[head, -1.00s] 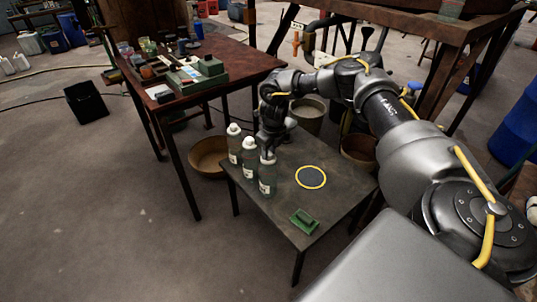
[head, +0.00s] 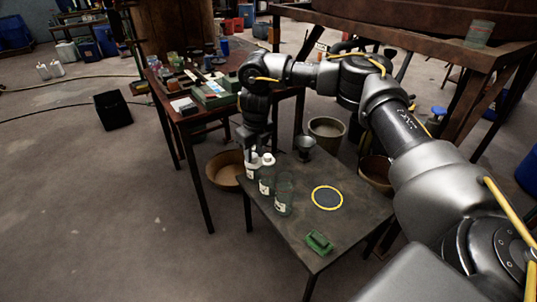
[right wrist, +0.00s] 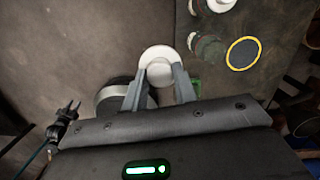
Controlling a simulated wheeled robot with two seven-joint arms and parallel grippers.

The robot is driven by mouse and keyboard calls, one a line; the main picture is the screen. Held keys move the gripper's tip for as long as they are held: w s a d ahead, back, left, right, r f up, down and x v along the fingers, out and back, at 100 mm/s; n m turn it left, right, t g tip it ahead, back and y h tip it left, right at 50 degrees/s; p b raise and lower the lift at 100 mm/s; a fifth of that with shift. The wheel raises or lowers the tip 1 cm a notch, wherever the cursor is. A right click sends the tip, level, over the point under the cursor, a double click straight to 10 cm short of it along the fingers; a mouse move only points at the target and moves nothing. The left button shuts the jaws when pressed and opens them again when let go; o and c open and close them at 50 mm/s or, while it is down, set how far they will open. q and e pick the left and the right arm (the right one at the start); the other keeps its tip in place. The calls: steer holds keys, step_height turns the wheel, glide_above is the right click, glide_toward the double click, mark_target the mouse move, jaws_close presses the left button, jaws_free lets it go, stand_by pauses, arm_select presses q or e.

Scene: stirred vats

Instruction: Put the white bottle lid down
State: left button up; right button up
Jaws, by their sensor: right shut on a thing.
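My right gripper (head: 257,147) is above the far-left part of the small dark table (head: 355,220), by the bottles. In the right wrist view its fingers (right wrist: 159,85) are shut on a white round lid (right wrist: 158,63), held clear of the table. The middle bottle (head: 267,185) has a white top. The farthest bottle is partly hidden by the gripper. A yellow-ringed dark disc (head: 327,198) lies bare on the table. My left gripper is out of view.
A green block-like object (head: 319,243) lies at the table's front. A small grey cup-like thing (head: 305,148) stands at the back. A brown bowl (head: 226,171) and a bucket (head: 326,134) stand on the floor. A cluttered red-brown table (head: 190,118) is behind left.

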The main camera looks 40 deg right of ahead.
steer(key=shift+w+a+r, duration=0.1)
steer(key=shift+a+r, duration=0.25)
steer(key=shift+a, duration=0.4)
steer(key=shift+a+r+n, duration=0.2)
steer(key=shift+a+n, duration=0.15)
steer(key=shift+n, duration=0.15)
steer(key=s+a+r+n+g, duration=0.1)
steer(key=s+a+n, duration=0.3)
steer(key=s+n, duration=0.4)
steer(key=s+a+r+n+g, duration=0.1)
steer(key=s+a+r+n, duration=0.3)
steer(key=n, duration=1.5)
steer(key=s, duration=0.4)
steer(key=shift+s+a+r+g, duration=0.25)
steer(key=shift+s+a+g, duration=0.05)
steer(key=shift+a, duration=0.1)
